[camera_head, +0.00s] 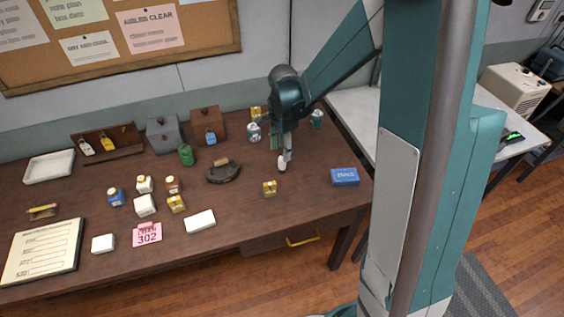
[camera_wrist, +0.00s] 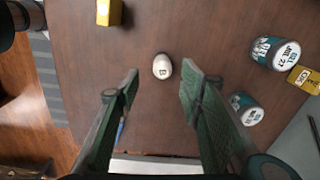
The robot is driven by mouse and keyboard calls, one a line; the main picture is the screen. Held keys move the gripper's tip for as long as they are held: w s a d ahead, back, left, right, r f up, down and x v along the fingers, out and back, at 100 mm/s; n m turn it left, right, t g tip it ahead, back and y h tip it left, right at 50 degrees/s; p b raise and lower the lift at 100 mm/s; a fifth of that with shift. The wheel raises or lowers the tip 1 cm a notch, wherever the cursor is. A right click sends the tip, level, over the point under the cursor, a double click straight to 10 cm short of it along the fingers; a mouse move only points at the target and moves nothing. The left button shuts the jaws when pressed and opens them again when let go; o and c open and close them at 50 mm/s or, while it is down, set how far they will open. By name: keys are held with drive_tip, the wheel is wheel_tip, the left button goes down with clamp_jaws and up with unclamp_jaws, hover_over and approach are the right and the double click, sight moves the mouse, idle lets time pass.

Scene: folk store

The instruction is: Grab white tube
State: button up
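A small white tube (camera_wrist: 162,66) marked "B" stands on the brown table (camera_wrist: 215,40), seen from above in the wrist view. It also shows in the head view (camera_head: 282,163), just below my gripper (camera_head: 286,151). In the wrist view my gripper (camera_wrist: 158,84) is open, with its two green fingers apart. The tube lies in line with the gap, slightly beyond the fingertips. Nothing is held. Whether the fingertips are level with the tube's height I cannot tell.
A yellow box (camera_head: 270,188), a blue box (camera_head: 345,176), a dark iron-like thing (camera_head: 223,172) and teal-white cans (camera_head: 254,132) (camera_head: 317,118) surround the tube. Several bottles and white boxes stand on the left.

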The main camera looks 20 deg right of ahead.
sight(282, 164)
drive_tip(key=shift+w+f+m, duration=0.3)
drive_tip(key=shift+w+f, duration=0.05)
drive_tip(key=shift+f, duration=0.3)
drive_tip(key=shift+f, duration=1.3)
drive_tip(key=shift+f, duration=2.6)
drive_tip(key=shift+c, duration=0.4)
drive_tip(key=c, duration=0.7)
